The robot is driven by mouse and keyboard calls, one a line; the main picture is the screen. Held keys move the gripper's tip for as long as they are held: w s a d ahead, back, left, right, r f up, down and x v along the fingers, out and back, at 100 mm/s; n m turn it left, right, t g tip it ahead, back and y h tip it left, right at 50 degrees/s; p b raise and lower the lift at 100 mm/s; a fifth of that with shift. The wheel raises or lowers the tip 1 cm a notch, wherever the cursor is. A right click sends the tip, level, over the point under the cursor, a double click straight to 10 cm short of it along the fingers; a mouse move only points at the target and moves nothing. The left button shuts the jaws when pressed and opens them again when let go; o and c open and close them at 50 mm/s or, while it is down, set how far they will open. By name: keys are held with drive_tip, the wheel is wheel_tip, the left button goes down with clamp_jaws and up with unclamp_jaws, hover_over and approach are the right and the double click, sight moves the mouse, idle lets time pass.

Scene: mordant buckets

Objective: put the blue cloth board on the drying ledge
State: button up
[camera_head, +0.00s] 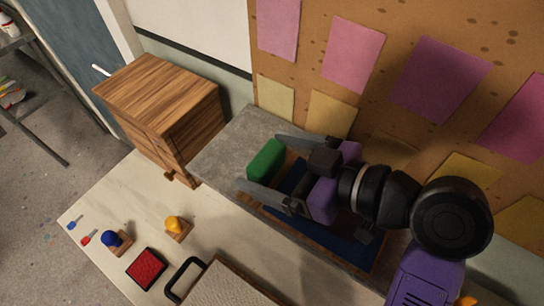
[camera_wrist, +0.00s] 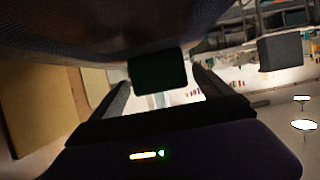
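The blue cloth board (camera_head: 345,235), dark blue cloth with a wooden edge, lies along the grey drying ledge (camera_head: 225,150), partly hidden under my gripper and wrist. A green block (camera_head: 265,160) is at its left end; I cannot tell whether the two are joined. My gripper (camera_head: 257,162) is low over the board, its fingers apart on either side of the block. In the wrist view the dark green block (camera_wrist: 158,72) shows between the open fingers (camera_wrist: 160,80), with narrow gaps beside it. Dark woven cloth (camera_wrist: 60,35) fills the top of that view.
A wooden cabinet (camera_head: 160,105) stands left of the ledge. A corkboard (camera_head: 400,30) with pink and yellow sheets rises behind. On the pale counter (camera_head: 205,245) in front are a red pad (camera_head: 146,268), blue-topped (camera_head: 112,240) and yellow-topped (camera_head: 175,225) stamps, and a black handle (camera_head: 183,278).

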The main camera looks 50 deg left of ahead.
drive_tip(key=shift+r, duration=0.2)
drive_tip(key=b+v, duration=0.3)
drive_tip(key=v, duration=0.9)
drive_tip(key=shift+s, duration=0.1)
